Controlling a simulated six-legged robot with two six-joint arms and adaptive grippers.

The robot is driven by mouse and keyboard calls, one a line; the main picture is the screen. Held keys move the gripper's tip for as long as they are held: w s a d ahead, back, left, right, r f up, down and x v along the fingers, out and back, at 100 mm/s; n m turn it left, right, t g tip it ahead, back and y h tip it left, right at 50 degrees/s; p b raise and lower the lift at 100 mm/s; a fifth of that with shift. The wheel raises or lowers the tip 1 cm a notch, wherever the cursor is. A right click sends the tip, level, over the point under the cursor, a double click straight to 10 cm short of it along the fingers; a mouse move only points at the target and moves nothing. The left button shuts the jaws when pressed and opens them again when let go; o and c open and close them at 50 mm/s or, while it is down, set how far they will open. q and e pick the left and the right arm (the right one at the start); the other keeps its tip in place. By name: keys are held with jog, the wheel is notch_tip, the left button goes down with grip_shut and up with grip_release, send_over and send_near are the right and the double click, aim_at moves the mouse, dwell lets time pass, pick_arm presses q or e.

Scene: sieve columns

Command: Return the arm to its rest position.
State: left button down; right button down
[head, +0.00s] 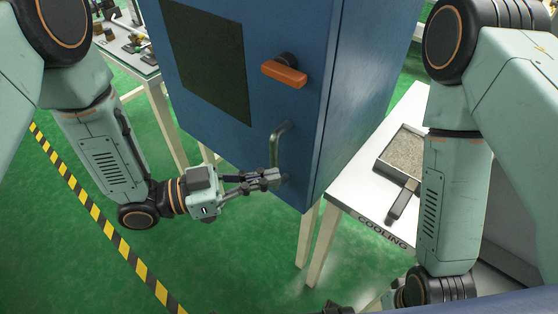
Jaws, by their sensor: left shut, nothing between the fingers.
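My left gripper (268,178) reaches in from the left and is shut, with nothing between its fingers. Its fingertips are in front of the blue cabinet door (220,130), close to the lower end of the metal door handle (277,145). I cannot tell whether they touch the handle. My right arm (452,200) hangs down at the right side of the view. Its gripper cannot be made out at the bottom edge.
The blue cabinet has a dark window (205,62) and an orange lever (284,73). A white table marked COOLING (352,187) stands at right with a tray of grainy material (405,150). A cluttered table (140,62) is at upper left. Green floor (230,255) lies open below.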

pick_arm(q)
jog(key=s+a, duration=0.2)
jog(key=shift+s+a, duration=0.25)
jog(key=shift+s, duration=0.05)
jog(key=a+f+n+t+y, duration=0.1)
jog(key=a+f+n+y, duration=0.45)
jog(key=f, duration=0.25)
jog(key=a+f+n+t+y, duration=0.1)
jog(key=a+f+n+y, duration=0.4)
jog(key=f, duration=0.4)
jog(key=s+a+f+n+g+y, duration=0.1)
jog(key=s+a+n+y, duration=0.1)
jog(key=s, duration=0.4)
jog(key=s+a+f+n+g+y+b, duration=0.1)
jog(key=s+a+f+g+y, duration=0.1)
jog(key=s, duration=0.4)
jog(key=s+a+f+n+g+y, duration=0.2)
jog(key=s+a+y, duration=0.1)
jog(key=s+a, duration=0.2)
jog(key=shift+s+a+n+b, duration=0.2)
jog(key=shift+s+n+b, duration=0.15)
jog(key=shift+s, duration=0.4)
